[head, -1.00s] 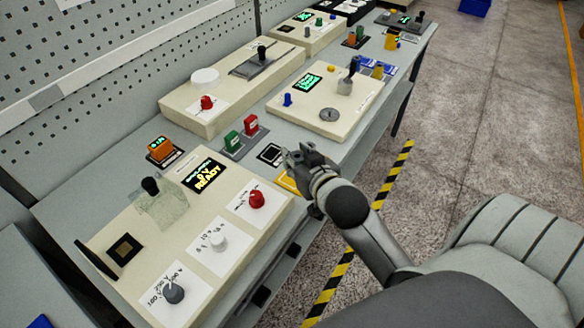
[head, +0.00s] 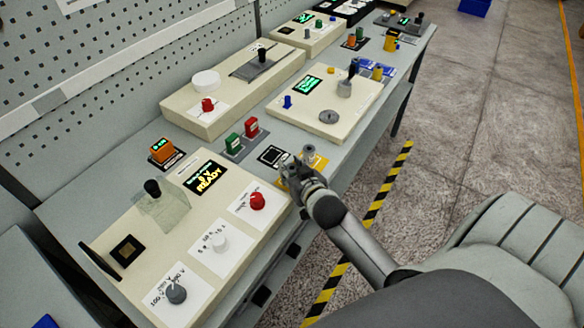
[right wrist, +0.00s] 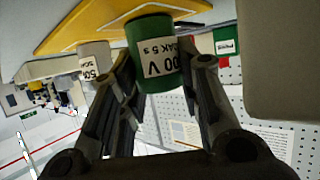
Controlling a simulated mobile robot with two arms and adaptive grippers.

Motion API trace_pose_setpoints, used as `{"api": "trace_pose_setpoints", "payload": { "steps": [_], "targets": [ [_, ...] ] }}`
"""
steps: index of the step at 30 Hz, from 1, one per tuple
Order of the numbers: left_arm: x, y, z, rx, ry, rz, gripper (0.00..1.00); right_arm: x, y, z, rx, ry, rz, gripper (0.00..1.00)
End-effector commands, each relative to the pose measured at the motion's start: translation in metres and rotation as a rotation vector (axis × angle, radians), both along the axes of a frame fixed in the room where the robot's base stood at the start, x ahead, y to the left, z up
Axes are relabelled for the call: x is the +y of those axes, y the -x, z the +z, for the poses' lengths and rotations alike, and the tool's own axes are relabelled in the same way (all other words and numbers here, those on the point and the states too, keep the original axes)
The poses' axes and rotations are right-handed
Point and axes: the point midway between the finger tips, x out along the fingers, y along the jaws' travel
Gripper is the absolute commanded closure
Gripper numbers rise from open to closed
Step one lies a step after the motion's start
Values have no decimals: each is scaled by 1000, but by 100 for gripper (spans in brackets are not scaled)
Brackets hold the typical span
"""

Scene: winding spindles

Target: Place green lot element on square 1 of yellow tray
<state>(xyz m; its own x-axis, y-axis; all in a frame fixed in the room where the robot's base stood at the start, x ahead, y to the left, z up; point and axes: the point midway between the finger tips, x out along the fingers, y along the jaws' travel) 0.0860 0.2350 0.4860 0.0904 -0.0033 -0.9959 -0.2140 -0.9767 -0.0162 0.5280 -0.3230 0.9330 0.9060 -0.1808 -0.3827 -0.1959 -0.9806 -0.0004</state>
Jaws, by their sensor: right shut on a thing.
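My right gripper (head: 290,170) is over the near edge of the yellow tray (head: 320,163), on the bench front. In the right wrist view my right gripper (right wrist: 155,100) is shut on the green lot element (right wrist: 155,60), a green cylinder with a white label. The element is at the yellow tray (right wrist: 95,28); I cannot tell whether it touches it. A pale grey element (right wrist: 96,58) with a white label is beside it. In the head view the gripper hides the green element and part of the tray; square 1 cannot be made out. My left gripper is not in view.
A black-and-white card (head: 274,156) lies just left of the tray. Green (head: 232,142) and red (head: 251,127) blocks stand on a grey plate behind. A cream console (head: 190,215) with knobs is close in front, and another console (head: 350,115) stands beyond.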

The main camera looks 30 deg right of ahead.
Motion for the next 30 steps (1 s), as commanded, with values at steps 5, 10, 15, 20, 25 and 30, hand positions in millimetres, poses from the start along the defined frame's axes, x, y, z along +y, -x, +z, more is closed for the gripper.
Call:
{"api": "trace_pose_setpoints", "payload": {
  "steps": [5,10,15,20,25,30],
  "targets": [
    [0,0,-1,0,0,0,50,0,0,-2,0,0,0,92],
    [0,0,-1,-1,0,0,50,0,0,-2,0,0,0,51],
    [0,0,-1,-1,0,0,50,0,0,-2,0,0,0,47],
    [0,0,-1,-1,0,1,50,0,0,-2,0,1,0,47],
    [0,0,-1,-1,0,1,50,1,7,2,0,0,0,47],
    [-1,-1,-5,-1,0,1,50,6,30,11,0,1,1,47]
  ]
}}
